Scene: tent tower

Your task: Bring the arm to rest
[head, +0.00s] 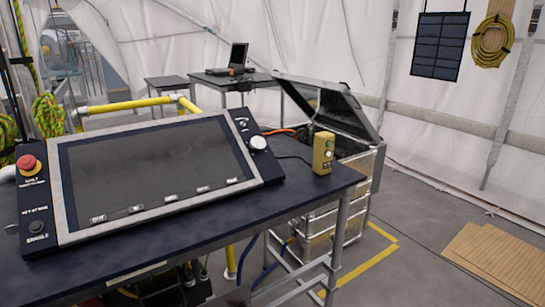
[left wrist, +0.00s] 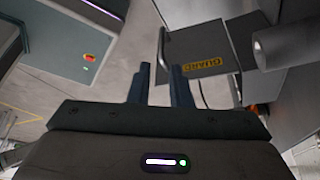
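My left gripper (left wrist: 160,72) shows in the left wrist view, with its two dark fingers apart and nothing between them. Beyond the fingertips is a dark grey panel marked GUARD (left wrist: 205,52), with a bar handle on its left side. I cannot tell how far the fingers are from it; no contact shows. In the head view neither gripper is clearly visible. My right gripper is in neither view.
A dark table (head: 190,230) carries a control console (head: 155,165) with a red stop button and a small yellow box (head: 323,153). An open metal case (head: 335,105) stands behind it. Yellow rails (head: 125,106) are at left. Floor at right is mostly clear beside tan boards (head: 500,258).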

